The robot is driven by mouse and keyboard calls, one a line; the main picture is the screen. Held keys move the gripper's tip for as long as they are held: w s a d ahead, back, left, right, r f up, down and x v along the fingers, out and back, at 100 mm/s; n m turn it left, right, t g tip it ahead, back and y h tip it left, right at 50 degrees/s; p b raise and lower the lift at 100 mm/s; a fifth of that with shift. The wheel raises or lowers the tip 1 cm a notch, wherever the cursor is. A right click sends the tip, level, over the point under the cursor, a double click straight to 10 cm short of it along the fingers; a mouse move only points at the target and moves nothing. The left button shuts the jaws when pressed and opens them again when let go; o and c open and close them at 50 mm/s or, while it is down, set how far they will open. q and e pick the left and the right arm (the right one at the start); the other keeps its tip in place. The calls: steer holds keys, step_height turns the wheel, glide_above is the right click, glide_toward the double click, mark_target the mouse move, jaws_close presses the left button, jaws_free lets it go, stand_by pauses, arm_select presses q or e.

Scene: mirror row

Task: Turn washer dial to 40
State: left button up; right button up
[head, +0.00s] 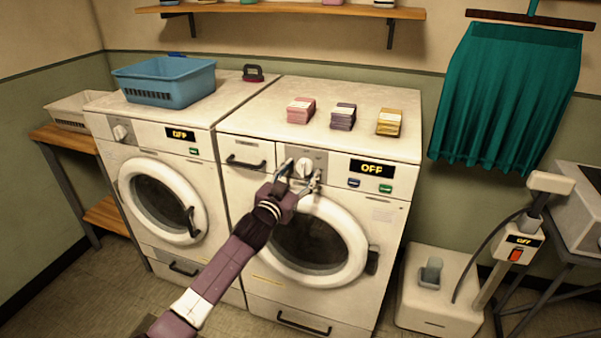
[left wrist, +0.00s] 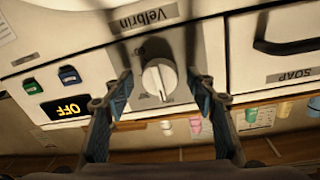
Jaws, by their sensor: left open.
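The washer (head: 390,240) is the right-hand white front-loading machine, with a round door and a display reading OFF (head: 372,168). Its white dial (head: 304,167) sits on the upper panel, partly hidden by my gripper in the head view. In the left wrist view, turned upside down, the dial (left wrist: 158,80) shows a raised grip bar. My left gripper (head: 300,180) is open in front of the dial. In the left wrist view my left gripper (left wrist: 160,88) has one finger on each side of the dial, with gaps visible; touch is not seen. My right gripper is not in view.
A soap drawer (head: 247,155) is beside the dial, with blue and green buttons (head: 386,188) under the display. A second machine (head: 100,130) bearing a blue basket (head: 165,95) stands left. Several small stacks (head: 343,117) sit on the washer. A vacuum-like appliance (head: 435,290) stands right.

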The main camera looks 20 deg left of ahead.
arm_select(q)
steer(key=c, duration=1.2)
steer(key=shift+o, duration=0.2)
